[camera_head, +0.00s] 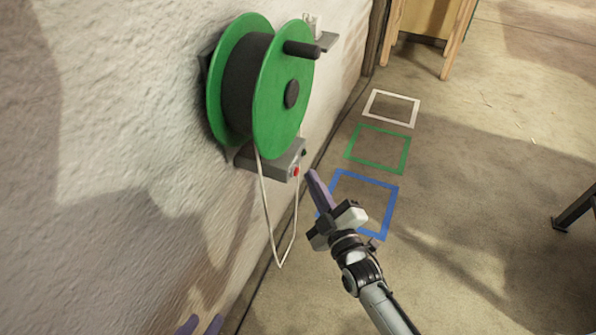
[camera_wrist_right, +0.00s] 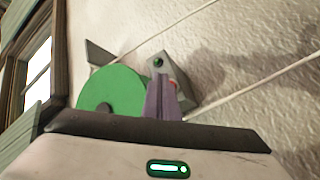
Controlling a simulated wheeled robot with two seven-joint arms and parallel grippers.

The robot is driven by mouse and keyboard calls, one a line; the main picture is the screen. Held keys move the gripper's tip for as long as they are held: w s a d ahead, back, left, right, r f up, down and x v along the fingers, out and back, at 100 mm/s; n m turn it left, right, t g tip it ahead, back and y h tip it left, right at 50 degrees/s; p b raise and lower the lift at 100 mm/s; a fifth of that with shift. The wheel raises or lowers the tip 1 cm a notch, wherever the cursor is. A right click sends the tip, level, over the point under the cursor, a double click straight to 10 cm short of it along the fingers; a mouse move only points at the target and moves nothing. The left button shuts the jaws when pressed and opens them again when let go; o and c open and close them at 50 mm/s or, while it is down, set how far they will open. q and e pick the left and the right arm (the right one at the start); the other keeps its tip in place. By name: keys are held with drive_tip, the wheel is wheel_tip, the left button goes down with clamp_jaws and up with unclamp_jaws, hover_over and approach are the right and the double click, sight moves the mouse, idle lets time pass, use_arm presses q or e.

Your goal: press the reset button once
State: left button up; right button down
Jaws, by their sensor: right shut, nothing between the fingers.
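A grey control box (camera_head: 272,160) is fixed to the wall under a green cable reel (camera_head: 285,85). A red button (camera_head: 296,171) sits on its front face, with a small dark green one (camera_head: 304,152) beside it; I cannot read any label. My right gripper (camera_head: 313,176) is shut and empty, its purple fingers just right of the red button in the head view; I see no clear contact. In the right wrist view the fingers (camera_wrist_right: 162,98) partly cover the red button (camera_wrist_right: 172,84), while the green button (camera_wrist_right: 158,62) is clear. My left gripper (camera_head: 201,324) shows only two separated fingertips at the bottom edge.
A pale cord (camera_head: 268,220) hangs in a loop below the box. White (camera_head: 392,92), green (camera_head: 356,145) and blue (camera_head: 395,205) squares mark the floor.

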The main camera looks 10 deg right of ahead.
drive_tip(key=shift+w+a, duration=0.1)
drive_tip(key=shift+w+a, duration=0.15)
drive_tip(key=shift+a, duration=0.1)
drive_tip(key=shift+w+a, duration=0.1)
drive_tip(key=shift+a, duration=0.05)
idle(0.6)
